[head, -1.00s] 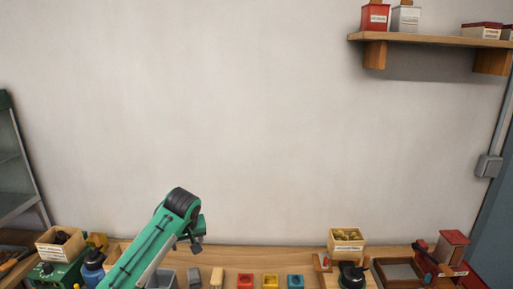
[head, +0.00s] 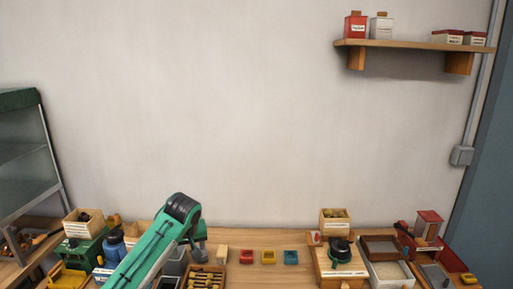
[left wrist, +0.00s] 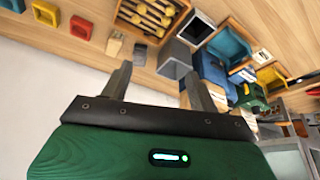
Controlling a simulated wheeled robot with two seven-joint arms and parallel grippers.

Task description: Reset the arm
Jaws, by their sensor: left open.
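My left arm (head: 150,245) rises green from the bottom left in the head view and bends over at its black-capped top. My left gripper (head: 199,252) hangs from it, small and dark, over the back of the wooden table (head: 235,274). In the left wrist view its two grey fingers (left wrist: 158,86) stand apart with nothing held between them. A small grey bin (left wrist: 175,58) shows just beyond the fingers there; I cannot tell whether they are close to it. My right gripper is in no view.
A shelf (head: 415,45) hangs upper right. The space above the table is open.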

